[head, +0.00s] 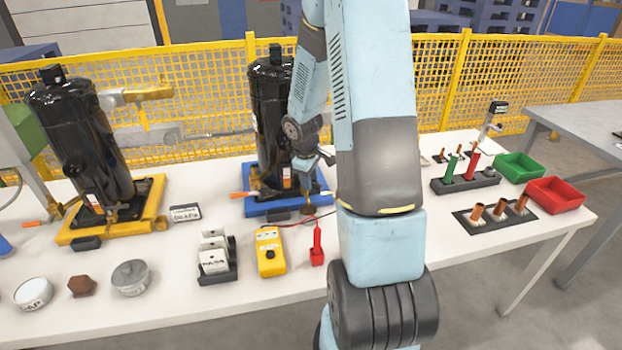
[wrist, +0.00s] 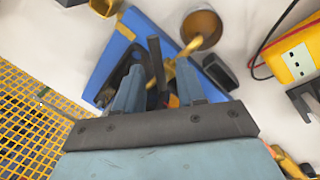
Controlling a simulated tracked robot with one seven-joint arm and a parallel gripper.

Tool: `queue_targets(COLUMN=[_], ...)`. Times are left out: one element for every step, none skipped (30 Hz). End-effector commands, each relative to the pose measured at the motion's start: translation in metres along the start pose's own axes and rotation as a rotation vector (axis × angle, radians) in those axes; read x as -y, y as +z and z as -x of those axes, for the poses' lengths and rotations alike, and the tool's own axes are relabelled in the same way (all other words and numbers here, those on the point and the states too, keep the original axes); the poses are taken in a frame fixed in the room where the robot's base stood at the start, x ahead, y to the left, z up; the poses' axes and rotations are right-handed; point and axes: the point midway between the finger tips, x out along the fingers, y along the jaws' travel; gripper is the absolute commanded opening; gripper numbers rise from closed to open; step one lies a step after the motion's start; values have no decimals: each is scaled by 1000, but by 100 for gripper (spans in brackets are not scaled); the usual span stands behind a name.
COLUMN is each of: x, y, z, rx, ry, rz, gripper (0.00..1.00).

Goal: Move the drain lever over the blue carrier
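The blue carrier (head: 285,208) stands on the white table under a black compressor (head: 272,120). It also shows in the wrist view (wrist: 112,50). A dark bar, apparently the drain lever (wrist: 154,58), stands out beside a brass fitting (wrist: 182,68) at the carrier. My gripper (wrist: 160,70) is open at the carrier, with one finger on each side of the bar. A gap shows between the bar and the fingers, though contact lower down is hidden. In the head view my gripper (head: 312,166) is small and partly hidden by my arm.
A brass-coloured round cup (wrist: 201,28) is beside the carrier. A yellow meter (head: 270,250) with a red probe (head: 317,248) stands in front. A yellow carrier (head: 112,225) with another compressor is at left. Green (head: 519,166) and red (head: 554,195) bins are at right. A yellow mesh fence (head: 200,98) runs behind.

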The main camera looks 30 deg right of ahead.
Motion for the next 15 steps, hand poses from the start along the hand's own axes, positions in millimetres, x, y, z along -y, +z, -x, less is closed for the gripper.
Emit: queue_targets(x=[0, 0, 0, -1, -1, -1, -1, -1, -2, -1, -1, -1, -2, -2, -2], y=[0, 0, 0, 0, 0, 0, 0, 0, 0, 0, 0, 0, 0, 0, 0], z=[0, 0, 1, 2, 3, 6, 8, 12, 16, 20, 25, 31, 36, 41, 48], rx=[0, 0, 0, 0, 0, -1, -2, -2, -2, -1, -2, -3, -2, -2, -2], ry=[0, 1, 1, 1, 1, 2, 2, 3, 4, 3, 3, 4, 4, 4, 5], rz=[0, -1, -1, -1, -2, -2, -2, -1, -1, -2, -3, -2, -2, -4, -2], gripper=[39, 39, 39, 39, 39, 39, 39, 39, 39, 39, 39, 39, 39, 39, 39])
